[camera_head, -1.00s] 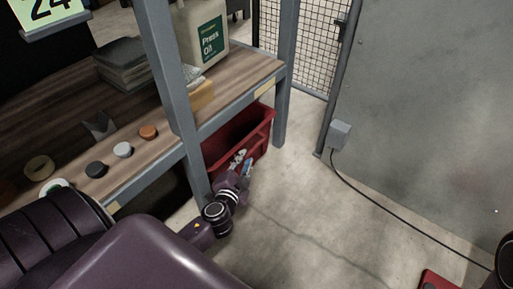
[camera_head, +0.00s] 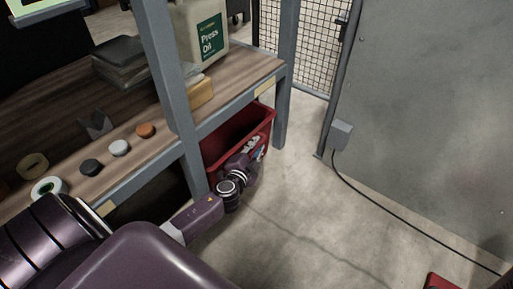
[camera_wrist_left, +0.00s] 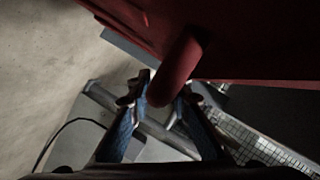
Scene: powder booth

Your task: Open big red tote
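The big red tote (camera_head: 262,127) sits under the workbench, at the bench's right end. It looks open at the top, though the bench hides much of it. My left gripper (camera_head: 252,155) is at the tote's front side in the head view, its fingers partly hidden by my wrist. In the left wrist view, the tote's red wall (camera_wrist_left: 265,40) fills the top. A round red bar like a handle (camera_wrist_left: 180,65) sticks out from it between the fingers of my left gripper (camera_wrist_left: 163,92), which are apart. My right gripper is not in view.
The grey bench post (camera_head: 190,150) stands just left of my left gripper. A Press Oil jug (camera_head: 205,35) and small round items are on the wooden bench top (camera_head: 60,120). Open concrete floor lies right, with a cable (camera_head: 400,225) and a red object (camera_head: 440,282).

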